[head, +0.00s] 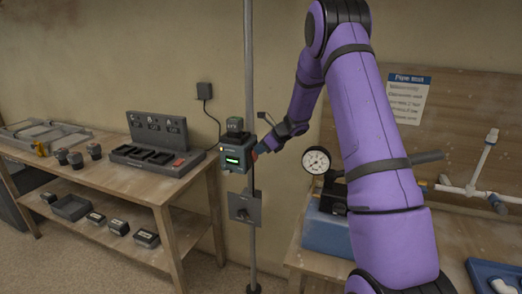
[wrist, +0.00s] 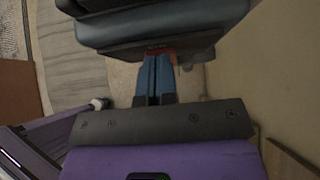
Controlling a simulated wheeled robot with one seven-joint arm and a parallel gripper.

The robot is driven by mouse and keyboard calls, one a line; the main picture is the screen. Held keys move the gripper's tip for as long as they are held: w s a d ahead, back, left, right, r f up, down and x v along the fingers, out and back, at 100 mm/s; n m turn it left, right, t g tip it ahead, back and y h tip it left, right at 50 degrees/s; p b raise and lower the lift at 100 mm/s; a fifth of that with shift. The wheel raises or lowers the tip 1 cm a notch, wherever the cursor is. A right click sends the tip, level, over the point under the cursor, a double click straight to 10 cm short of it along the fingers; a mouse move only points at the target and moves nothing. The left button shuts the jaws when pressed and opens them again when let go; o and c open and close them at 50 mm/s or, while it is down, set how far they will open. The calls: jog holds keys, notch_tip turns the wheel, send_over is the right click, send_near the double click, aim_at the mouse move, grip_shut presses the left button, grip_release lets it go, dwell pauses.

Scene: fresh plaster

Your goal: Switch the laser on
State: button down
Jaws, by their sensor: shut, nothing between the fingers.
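The laser (head: 236,157) is a dark teal-grey box clamped to the upright pole, with a lit green display on its front. A dark block sits on top of it. My gripper (head: 261,148) is at the box's right side, its fingers pointing at it. In the wrist view the blue fingers (wrist: 155,78) are shut together with nothing between them. Their tips reach a red-orange part (wrist: 174,56) on the underside or edge of the dark housing (wrist: 150,35). I cannot tell whether they touch it. The fingers hide part of it.
The pole (head: 249,80) carries a grey plate (head: 244,208) below the laser. A wooden bench (head: 195,173) at left holds a charger dock (head: 145,155) and several dark blocks. A pressure gauge (head: 316,161) and blue pump (head: 325,232) stand on the right bench. Floor shows between the benches.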

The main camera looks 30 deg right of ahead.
jog(key=shift+r, duration=0.2)
jog(key=shift+r, duration=0.6)
jog(key=v, duration=1.3)
jog(key=shift+w+a+r, duration=0.15)
jog(key=shift+w+r, duration=0.05)
jog(key=shift+r, duration=0.15)
